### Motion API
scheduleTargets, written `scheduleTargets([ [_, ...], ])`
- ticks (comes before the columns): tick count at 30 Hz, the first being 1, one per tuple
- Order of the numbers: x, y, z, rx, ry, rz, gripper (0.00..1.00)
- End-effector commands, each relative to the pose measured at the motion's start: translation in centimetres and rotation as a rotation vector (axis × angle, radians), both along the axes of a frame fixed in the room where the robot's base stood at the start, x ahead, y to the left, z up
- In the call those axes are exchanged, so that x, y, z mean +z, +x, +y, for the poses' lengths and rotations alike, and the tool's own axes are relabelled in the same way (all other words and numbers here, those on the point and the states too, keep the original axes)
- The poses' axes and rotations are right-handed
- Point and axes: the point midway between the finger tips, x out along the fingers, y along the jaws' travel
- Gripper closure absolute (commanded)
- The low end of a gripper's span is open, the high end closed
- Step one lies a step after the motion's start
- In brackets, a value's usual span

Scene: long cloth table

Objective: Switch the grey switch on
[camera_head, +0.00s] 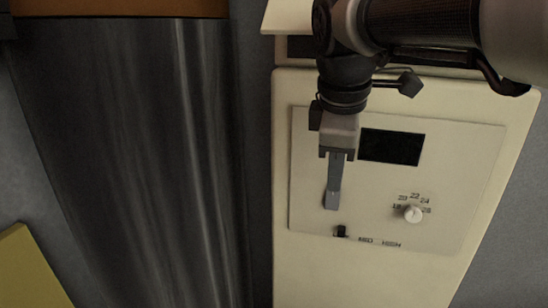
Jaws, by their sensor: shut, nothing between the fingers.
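A small dark switch (341,231) sits at the lower left of the cream control panel (465,170). It looks nearly black here, with small blurred lettering to its right; I see no plainly grey switch. My gripper (332,203) points down in front of the panel, fingers shut and empty. Its fingertips are just above and slightly left of the dark switch in the picture. I cannot tell whether they touch the panel. The gripper and its fingers cover the left part of the panel.
A white knob (413,214) with numbers around it is at the panel's lower right. A black display (391,146) is above it. A large dark metallic surface (135,150) stands to the left. A yellow object (28,268) shows at the lower left.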

Motion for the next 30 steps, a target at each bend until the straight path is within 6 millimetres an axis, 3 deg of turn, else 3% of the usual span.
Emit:
scheduleTargets([
  [15,-9.4,2.9,-1.0,-0.002,-0.001,0.005,1.00],
  [21,-9.5,5.6,-1.9,-0.003,0.001,0.003,1.00],
  [30,-9.7,6.5,-2.1,0.000,0.000,0.000,1.00],
])
